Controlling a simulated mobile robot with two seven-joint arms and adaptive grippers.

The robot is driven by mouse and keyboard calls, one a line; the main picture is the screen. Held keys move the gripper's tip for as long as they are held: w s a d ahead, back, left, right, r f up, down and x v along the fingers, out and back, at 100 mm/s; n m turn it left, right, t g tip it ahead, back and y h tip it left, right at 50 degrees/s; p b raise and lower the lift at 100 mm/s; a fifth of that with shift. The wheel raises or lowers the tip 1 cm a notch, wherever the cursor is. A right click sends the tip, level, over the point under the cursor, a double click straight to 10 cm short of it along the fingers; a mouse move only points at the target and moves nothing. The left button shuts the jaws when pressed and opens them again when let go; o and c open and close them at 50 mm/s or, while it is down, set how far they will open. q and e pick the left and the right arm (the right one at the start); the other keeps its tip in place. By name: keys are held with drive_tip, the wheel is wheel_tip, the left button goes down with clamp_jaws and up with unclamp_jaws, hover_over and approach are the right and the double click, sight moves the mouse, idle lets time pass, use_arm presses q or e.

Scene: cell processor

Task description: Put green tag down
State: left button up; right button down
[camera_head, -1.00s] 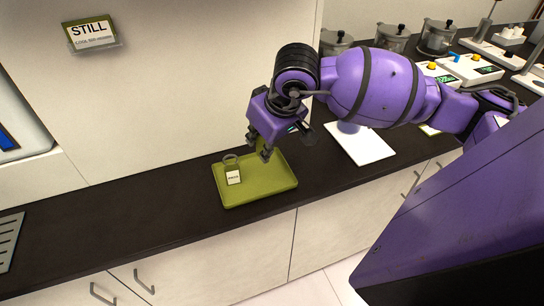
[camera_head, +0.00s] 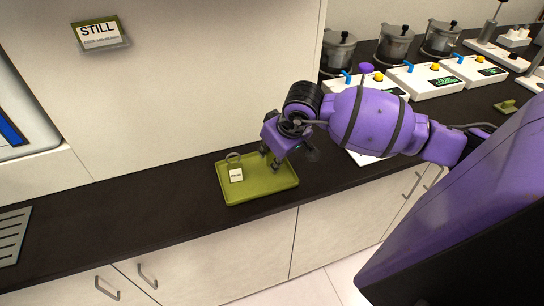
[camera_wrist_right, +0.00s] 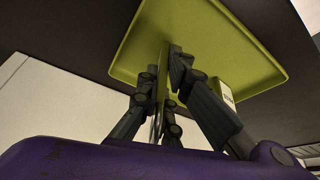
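An olive-green tray (camera_head: 225,192) lies on the dark counter. Inside its left part stands a small item with a white label (camera_head: 236,175) and a ring-shaped top; its label also shows in the right wrist view (camera_wrist_right: 226,91). My right gripper (camera_head: 270,165) points down into the right part of the tray. In the right wrist view its fingers (camera_wrist_right: 168,75) are nearly together around a thin, edge-on green piece (camera_wrist_right: 157,118), which looks like the green tag. The fingers hide most of it, and I cannot tell whether it touches the tray floor. My left gripper is out of view.
A white plate (camera_head: 362,158) lies partly under my right arm. A small green item (camera_head: 507,106) lies far right.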

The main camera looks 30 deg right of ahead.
drive_tip(key=shift+f, duration=0.35)
drive_tip(key=c, duration=2)
unclamp_jaws()
drive_tip(key=shift+r, duration=0.1)
drive_tip(key=shift+r, duration=0.55)
drive_tip(key=v, duration=1.1)
drive_tip(key=shift+s+r, duration=0.2)
